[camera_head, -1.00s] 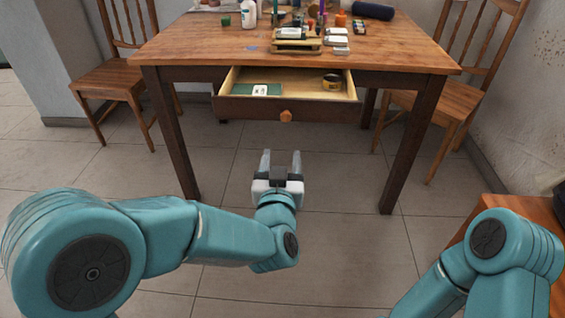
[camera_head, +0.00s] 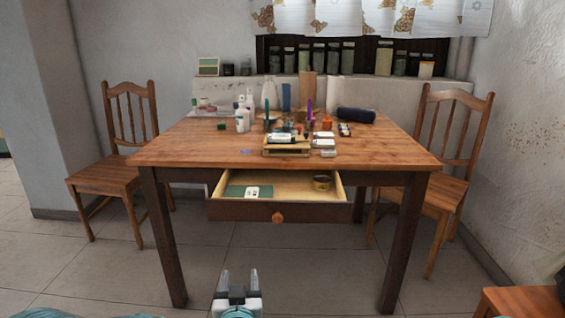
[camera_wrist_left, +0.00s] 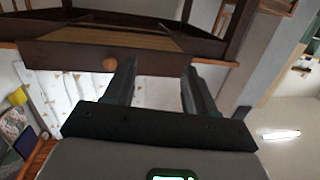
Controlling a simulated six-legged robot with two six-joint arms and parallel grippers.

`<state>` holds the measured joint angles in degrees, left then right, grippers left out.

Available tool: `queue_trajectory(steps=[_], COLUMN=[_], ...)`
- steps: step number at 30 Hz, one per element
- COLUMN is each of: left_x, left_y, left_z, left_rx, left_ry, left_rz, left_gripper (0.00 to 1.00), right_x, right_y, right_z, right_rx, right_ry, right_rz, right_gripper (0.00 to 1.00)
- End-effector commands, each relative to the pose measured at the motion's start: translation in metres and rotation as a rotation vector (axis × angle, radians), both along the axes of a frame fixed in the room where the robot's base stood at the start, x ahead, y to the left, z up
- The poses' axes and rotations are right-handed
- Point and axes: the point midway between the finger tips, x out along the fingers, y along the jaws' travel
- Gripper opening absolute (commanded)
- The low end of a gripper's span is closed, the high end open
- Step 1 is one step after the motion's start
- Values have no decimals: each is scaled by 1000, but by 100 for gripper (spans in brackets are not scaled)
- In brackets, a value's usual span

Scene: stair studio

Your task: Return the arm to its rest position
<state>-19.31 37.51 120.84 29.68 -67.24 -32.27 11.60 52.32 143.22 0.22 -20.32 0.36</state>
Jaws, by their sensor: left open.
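My left gripper (camera_head: 238,283) shows at the bottom of the head view, below and in front of the table. It is open and empty, its two fingers apart. In the left wrist view its fingers (camera_wrist_left: 158,85) stand apart with nothing between them. The drawer (camera_head: 235,211) of the wooden table is pulled open, and its round knob (camera_head: 277,217) is beyond the gripper and apart from it. The drawer's front also shows in the left wrist view (camera_wrist_left: 70,54). Most of the left arm is out of the head view. My right gripper is not in view.
The wooden table (camera_head: 190,150) carries bottles, a small wooden stand (camera_head: 287,152) and a dark roll (camera_head: 356,114). Chairs stand left (camera_head: 112,178) and right (camera_head: 447,185).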

Motion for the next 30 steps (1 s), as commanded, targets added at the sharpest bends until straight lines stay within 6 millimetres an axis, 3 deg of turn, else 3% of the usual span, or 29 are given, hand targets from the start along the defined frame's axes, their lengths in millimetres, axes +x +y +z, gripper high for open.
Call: queue_trajectory(steps=[1, 3, 6, 10, 12, 15, 18, 23, 24, 30], left_x=[-2, -13, -44, -108, -145, -194, -239, -302, -299, -300], left_y=[30, 59, 86, 97, 92, 78, 59, 32, 33, 31], left_z=[-38, -90, -164, -246, -276, -304, -317, -318, -296, -241], left_rx=[20, 33, -5, -124, -199, -299, -386, -532, -540, -533], left_ry=[75, 196, 395, 671, 805, 979, 1135, 1392, 1384, 1385], left_rz=[39, 51, 35, -10, -39, -80, -125, -141, -128, -136], left_gripper=[56, 56, 56, 56, 56, 56, 56, 56, 56, 56], right_x=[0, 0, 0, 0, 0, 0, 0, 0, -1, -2], right_y=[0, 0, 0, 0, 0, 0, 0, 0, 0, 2], right_z=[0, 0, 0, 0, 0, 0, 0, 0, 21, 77], right_rx=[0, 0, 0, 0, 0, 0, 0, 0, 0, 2], right_ry=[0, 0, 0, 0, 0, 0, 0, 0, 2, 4], right_rz=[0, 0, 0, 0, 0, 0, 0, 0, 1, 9], right_gripper=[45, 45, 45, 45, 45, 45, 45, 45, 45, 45])
